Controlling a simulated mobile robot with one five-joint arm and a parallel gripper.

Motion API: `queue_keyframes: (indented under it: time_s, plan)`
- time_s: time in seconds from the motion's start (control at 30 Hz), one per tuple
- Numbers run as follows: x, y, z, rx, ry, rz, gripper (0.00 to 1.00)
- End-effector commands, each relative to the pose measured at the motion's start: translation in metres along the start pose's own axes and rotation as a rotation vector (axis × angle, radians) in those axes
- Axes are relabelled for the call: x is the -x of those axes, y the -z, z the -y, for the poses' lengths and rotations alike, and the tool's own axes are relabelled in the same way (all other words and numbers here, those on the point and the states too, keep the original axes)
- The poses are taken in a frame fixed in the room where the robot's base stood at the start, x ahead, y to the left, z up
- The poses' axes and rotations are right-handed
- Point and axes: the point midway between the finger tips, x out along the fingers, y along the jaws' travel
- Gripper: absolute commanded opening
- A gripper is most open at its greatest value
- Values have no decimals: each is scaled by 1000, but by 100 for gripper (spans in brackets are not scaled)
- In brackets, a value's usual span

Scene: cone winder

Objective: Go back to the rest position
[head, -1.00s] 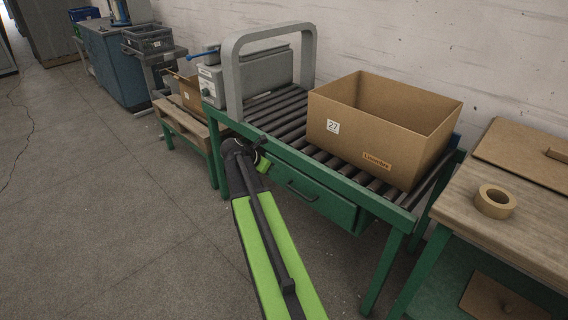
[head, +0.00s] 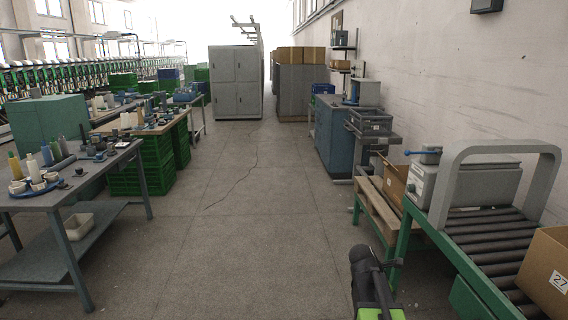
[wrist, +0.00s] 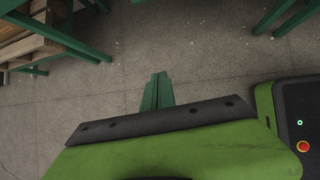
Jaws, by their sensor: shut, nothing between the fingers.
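My gripper (wrist: 158,77) shows in the wrist view as two dark green fingers pressed together, with nothing between them. It is above the bare grey floor (wrist: 120,85). In the head view my arm, black and bright green, is low at the right of centre, left of the roller conveyor (head: 495,250). The gripper's fingers cannot be made out clearly there.
An open cardboard box (head: 550,275) stands on the conveyor at the right edge. A wooden pallet bench (head: 377,212) and a blue cabinet (head: 331,135) stand beyond. A grey workbench (head: 75,180) is at the left. The aisle floor (head: 235,200) between is clear.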

Motion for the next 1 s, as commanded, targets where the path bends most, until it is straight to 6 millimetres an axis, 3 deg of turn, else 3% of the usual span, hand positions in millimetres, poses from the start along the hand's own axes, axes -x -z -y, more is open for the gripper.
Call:
queue_keyframes:
  time_s: [0.03,0.1,0.2,0.3,0.4,0.63,0.7,0.87,1.0]
  plan:
    - [18,39,8,-91,-6,-69,0]
    - [40,91,20,-283,21,-182,0]
    - [67,148,43,-602,125,-317,0]
    - [84,180,63,-882,256,-388,0]
    - [94,196,77,-1122,382,-413,0]
    - [104,209,89,-1584,596,-345,0]
    - [135,187,84,-1571,590,-348,0]
    - [174,160,78,-1569,588,-349,0]
    - [217,130,71,-1568,587,-349,0]
